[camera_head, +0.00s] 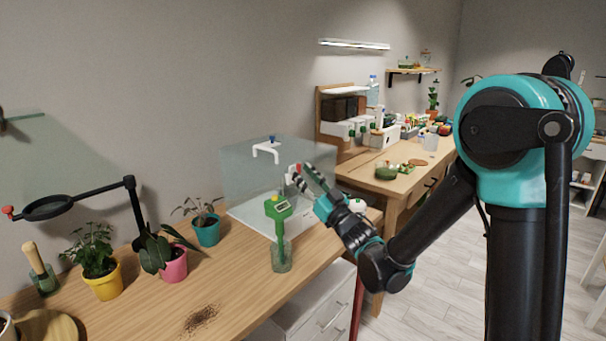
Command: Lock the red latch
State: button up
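A small red latch (298,167) shows on the right side of a clear box (245,178) on the wooden bench. Only part of the latch is visible, because my gripper is close in front of it. My gripper (301,174) reaches up and left toward the box, with its two fingers apart and its tips right by the latch. I cannot tell whether they touch it. How the latch is turned is too small to tell. A white handle (266,152) with a blue knob stands on the box top.
A green tool with a yellow button (279,208) stands in a glass (282,258) in front of the box. Potted plants in teal (207,233), pink (174,266) and yellow (104,284) pots stand left. A magnifier arm (133,210) rises behind them. The bench front is mostly clear, with spilled soil (201,319).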

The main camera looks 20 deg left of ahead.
jog(key=v, duration=0.6)
jog(key=shift+s+d+f, duration=0.15)
jog(key=shift+s+d, duration=0.05)
jog(key=shift+d, duration=0.1)
jog(key=w+d+f+m+t+h, duration=0.1)
jog(key=w+d+f+m+h, duration=0.2)
jog(key=d+h, duration=0.35)
jog(key=w+d+f+m+t+h, duration=0.1)
jog(key=w+d+f+m+h, duration=0.25)
jog(key=d, duration=0.65)
jog(key=w+d+f+m+t+h, duration=0.1)
jog(key=w+d+f+m+h, duration=0.15)
jog(key=d+f+h, duration=0.4)
jog(key=s+d+f+m+g+h, duration=0.25)
jog(key=s+d+f+g, duration=0.35)
jog(key=s+d, duration=0.5)
jog(key=s+d+f+g, duration=0.2)
jog(key=s+f, duration=0.1)
jog(key=s, duration=0.2)
jog(key=s+d+f+g, duration=0.3)
jog(key=s+f, duration=0.1)
jog(key=s, duration=0.2)
jog(key=shift+s+d, duration=0.3)
